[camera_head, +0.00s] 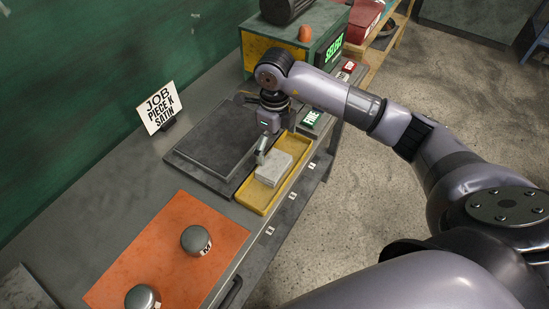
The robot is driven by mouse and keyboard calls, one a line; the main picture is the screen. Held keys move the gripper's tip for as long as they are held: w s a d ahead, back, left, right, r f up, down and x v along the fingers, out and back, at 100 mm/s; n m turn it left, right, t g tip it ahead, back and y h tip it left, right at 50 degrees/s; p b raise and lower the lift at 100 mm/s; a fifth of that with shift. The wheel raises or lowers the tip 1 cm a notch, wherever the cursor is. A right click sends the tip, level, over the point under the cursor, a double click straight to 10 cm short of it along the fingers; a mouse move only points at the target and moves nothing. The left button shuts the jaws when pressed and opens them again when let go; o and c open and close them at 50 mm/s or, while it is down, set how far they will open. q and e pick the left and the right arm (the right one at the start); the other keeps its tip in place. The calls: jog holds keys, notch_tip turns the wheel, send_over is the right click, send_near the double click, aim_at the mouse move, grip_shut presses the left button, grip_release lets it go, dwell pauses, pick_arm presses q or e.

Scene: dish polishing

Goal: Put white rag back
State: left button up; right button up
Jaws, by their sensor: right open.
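The white rag (274,169), a pale folded block, lies in the yellow tray (256,204) along the front of the bench. My right gripper (262,152) reaches down at the rag's far left edge, with its jaws open. A finger shows close beside the rag; I cannot tell whether it touches. The gripper's other finger is mostly hidden. My left gripper is out of view.
A dark flat plate (216,142) lies left of the tray. An orange mat (157,248) holds two round metal pieces (196,240). A sign (160,107) stands at the back. A green and yellow machine (270,52) stands beyond my gripper.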

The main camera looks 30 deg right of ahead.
jog(key=shift+r, duration=1.6)
